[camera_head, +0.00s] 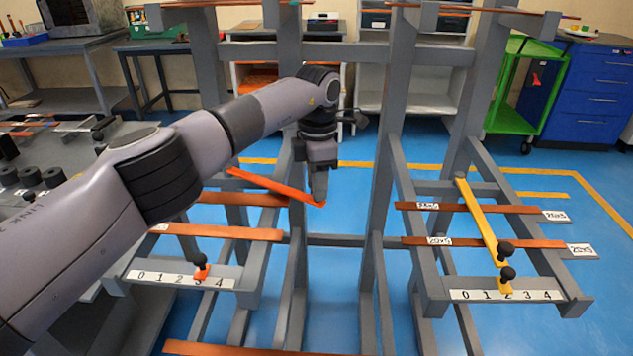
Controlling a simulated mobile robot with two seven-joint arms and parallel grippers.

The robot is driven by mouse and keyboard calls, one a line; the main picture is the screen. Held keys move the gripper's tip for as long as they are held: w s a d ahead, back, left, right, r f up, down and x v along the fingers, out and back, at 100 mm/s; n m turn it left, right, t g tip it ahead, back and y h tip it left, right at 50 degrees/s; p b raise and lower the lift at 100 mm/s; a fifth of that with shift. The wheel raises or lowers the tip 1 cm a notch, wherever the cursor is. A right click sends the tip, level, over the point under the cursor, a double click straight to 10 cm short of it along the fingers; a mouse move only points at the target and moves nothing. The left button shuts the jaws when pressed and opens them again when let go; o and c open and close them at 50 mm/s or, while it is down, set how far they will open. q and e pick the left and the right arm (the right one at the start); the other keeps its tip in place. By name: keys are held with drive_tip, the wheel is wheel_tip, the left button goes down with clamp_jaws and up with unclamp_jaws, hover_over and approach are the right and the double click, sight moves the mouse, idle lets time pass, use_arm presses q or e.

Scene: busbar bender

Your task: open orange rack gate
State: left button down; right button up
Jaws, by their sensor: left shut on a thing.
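The orange rack gate (270,184) is a flat bar on the left rack. It is swung out to the right, away from the orange stop with a black knob (201,268) on the numbered scale. My left gripper (319,197) points down, shut on the free right end of the gate. The fingers hide the part they hold. The gate's left end is partly hidden near my left arm. My right gripper is not in view.
A yellow gate (479,215) lies across the right rack, its near end at a yellow stop (506,282). Copper bars (222,232) rest on the left rack's arms. Grey uprights (386,150) stand just right of my left gripper. A green cart (517,95) stands behind.

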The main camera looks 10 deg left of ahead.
use_arm(q)
drive_tip(key=c, duration=0.8)
unclamp_jaws()
drive_tip(key=shift+c, duration=0.2)
drive_tip(key=shift+r, duration=3.6)
